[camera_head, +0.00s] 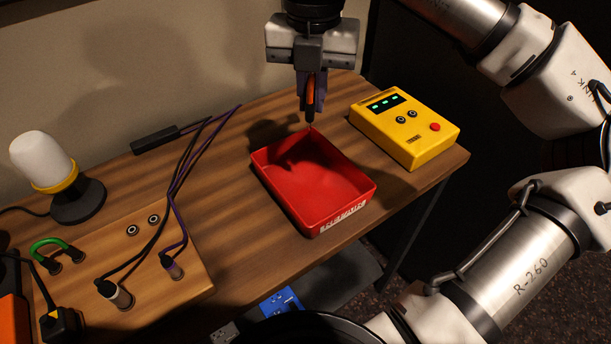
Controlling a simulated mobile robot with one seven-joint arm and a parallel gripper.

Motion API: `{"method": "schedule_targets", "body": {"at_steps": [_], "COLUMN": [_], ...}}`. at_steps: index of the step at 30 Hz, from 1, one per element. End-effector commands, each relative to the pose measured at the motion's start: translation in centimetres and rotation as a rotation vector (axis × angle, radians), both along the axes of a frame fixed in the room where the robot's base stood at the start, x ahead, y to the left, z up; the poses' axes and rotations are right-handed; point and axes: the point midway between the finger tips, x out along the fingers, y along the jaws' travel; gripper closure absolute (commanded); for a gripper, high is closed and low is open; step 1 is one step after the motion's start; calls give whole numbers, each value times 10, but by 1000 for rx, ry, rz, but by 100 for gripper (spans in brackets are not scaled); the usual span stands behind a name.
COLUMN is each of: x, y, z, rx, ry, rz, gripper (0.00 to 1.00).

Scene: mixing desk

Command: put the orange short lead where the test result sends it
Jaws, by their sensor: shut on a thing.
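My gripper (311,105) points down at the top middle, shut on the orange short lead (310,91). Only a narrow orange strip of the lead shows between the fingers, with a dark end below; the rest is hidden. The gripper is over or just behind the far rim of an open red tray (325,205); the exact height is unclear.
Bare desk lies between board and tray. The desk's right edge passes close to the tester.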

Motion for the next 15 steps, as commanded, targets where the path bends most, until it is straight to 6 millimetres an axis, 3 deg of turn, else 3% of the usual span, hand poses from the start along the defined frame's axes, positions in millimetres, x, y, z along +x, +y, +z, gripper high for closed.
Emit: {"method": "schedule_targets", "body": {"at_steps": [9,15], "x": [-1,0], "y": [0,0], "z": [-85,-117], "rx": [3,1], "ry": [4,1], "rz": [0,-2], "gripper": [100,100]}}
